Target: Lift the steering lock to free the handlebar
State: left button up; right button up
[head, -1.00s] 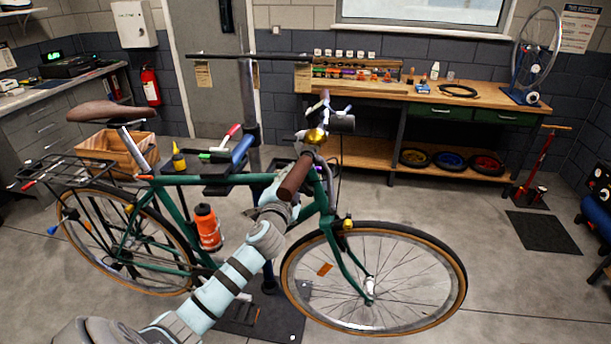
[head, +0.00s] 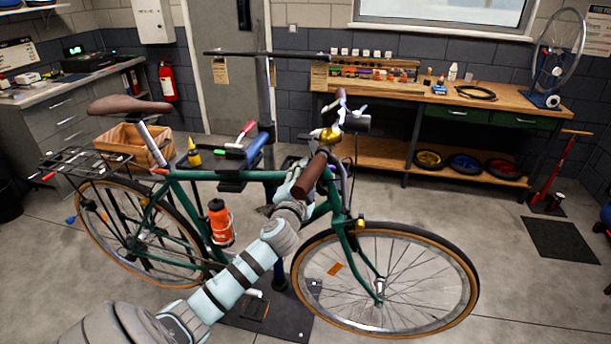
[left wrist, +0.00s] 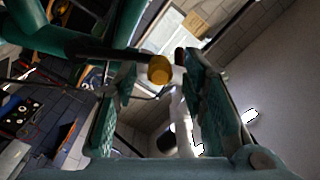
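The green bicycle (head: 265,175) stands side-on, held in a workstand. Its handlebar (head: 325,155) has a brown grip (head: 314,174) pointing toward me and a gold bell-like dome (head: 330,136). My left gripper (head: 297,187) is at the head of the frame, just behind and left of the brown grip and partly hidden by it. In the left wrist view its two green ribbed fingers (left wrist: 160,105) stand apart with nothing clamped between them. A round amber-coloured end (left wrist: 159,70) shows beyond the gap. I cannot make out the steering lock for certain. My right gripper is not in view.
The workstand's dark tray (head: 232,186) holds tools behind the top tube. An orange bottle (head: 220,222) hangs in the frame. The front wheel (head: 378,278) is right of my forearm. A wooden workbench (head: 400,93) stands behind, with open floor before it.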

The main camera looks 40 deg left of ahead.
pick_arm(q)
jog(key=v, duration=1.2)
jog(key=shift+w, duration=0.1)
